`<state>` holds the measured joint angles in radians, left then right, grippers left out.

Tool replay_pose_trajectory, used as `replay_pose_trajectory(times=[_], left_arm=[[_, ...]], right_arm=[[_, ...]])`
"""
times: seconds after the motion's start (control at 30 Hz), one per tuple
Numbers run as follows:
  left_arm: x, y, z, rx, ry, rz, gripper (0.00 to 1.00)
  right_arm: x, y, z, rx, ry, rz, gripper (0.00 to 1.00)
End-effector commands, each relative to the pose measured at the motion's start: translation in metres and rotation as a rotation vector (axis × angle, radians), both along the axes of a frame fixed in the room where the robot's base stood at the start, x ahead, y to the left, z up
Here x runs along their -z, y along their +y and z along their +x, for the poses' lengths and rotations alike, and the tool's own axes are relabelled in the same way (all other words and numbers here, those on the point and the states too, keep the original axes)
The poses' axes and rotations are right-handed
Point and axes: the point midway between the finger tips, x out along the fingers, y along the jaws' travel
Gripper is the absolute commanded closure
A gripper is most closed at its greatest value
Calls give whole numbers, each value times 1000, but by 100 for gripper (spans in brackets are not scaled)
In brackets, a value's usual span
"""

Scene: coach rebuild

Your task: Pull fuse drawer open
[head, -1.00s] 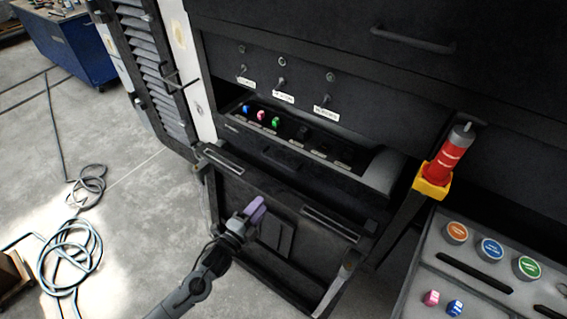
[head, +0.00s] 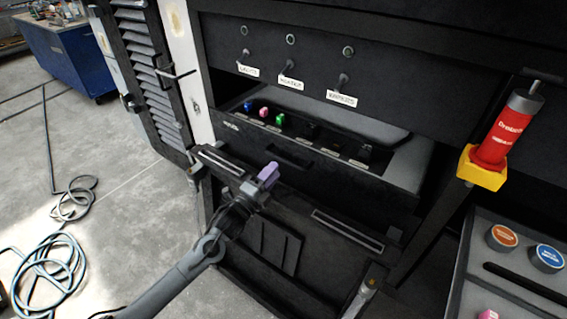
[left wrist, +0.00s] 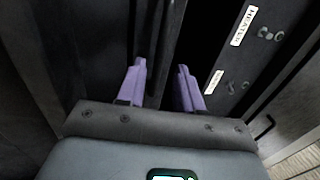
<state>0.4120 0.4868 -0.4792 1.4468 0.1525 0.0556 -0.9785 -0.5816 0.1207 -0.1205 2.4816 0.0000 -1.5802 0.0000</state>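The fuse drawer (head: 340,178) is a black drawer in the dark cabinet, below a row of switches. Its top is uncovered, showing blue, pink and green fuses at the left and several black slots to the right. A dark handle (head: 289,157) sits on its front. My left gripper (head: 268,172), with purple fingers, is just below and left of the handle, pointing at the drawer front. In the left wrist view the fingers (left wrist: 160,82) are apart, with dark surfaces beyond; I cannot tell whether the handle lies between them. My right gripper is out of view.
A folded-down panel (head: 270,245) hangs below the drawer. A red cylinder (head: 505,132) in a yellow holder (head: 481,172) and a grey button panel (head: 460,300) are at the right. A louvred door (head: 150,75) stands at the left. Cables (head: 45,275) lie on the floor.

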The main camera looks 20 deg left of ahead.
Motion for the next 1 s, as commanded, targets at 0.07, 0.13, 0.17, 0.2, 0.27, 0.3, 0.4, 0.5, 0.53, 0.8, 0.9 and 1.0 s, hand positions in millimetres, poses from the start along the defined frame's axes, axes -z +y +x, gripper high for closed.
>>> replay_pose_trajectory(times=[0.07, 0.13, 0.17, 0.2, 0.27, 0.3, 0.4, 0.5, 0.53, 0.8, 0.9, 1.0], left_arm=[[-2, -4, 14, 0, -3, -1, 65], [-4, -7, 25, 0, -2, -1, 65], [-4, -8, 29, 0, -2, -1, 65], [-6, -9, 34, 0, -2, -1, 65], [-7, -11, 41, -1, -1, -1, 65], [-8, -12, 45, 0, -2, -1, 65], [-10, -14, 54, 0, -1, 0, 65], [-11, -16, 58, 1, 0, -1, 65], [-11, -16, 59, 1, 0, -1, 65], [-12, -17, 61, 0, 1, 0, 65], [-12, -17, 61, 1, 1, 0, 71], [-12, -16, 61, 0, 1, 0, 86]], right_arm=[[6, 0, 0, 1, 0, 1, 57], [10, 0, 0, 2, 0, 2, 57], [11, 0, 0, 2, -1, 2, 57], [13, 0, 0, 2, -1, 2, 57], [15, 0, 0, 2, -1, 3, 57], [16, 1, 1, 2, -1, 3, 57], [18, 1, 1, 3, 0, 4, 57], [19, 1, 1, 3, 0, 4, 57], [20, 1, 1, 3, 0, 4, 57], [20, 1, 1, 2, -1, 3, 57], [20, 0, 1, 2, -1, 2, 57], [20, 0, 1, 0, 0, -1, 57]])
